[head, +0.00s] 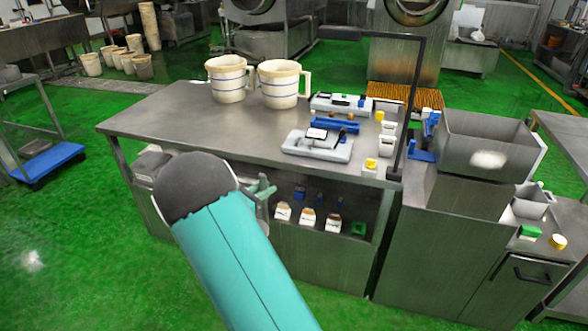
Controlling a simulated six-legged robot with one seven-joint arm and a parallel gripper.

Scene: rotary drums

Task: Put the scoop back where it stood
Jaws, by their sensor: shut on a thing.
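My gripper (264,190) is partly hidden behind the dark rounded end of my teal arm, in front of the steel table's (160,122) near edge. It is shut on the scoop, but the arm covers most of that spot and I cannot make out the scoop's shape.
Two white jugs (228,80) with blue bands stand at the table's back. Scales (318,144) and small containers (388,130) crowd its right side, beside a dark upright post (412,100). Small white-labelled containers (308,217) sit on the shelf below. The table's left part is clear.

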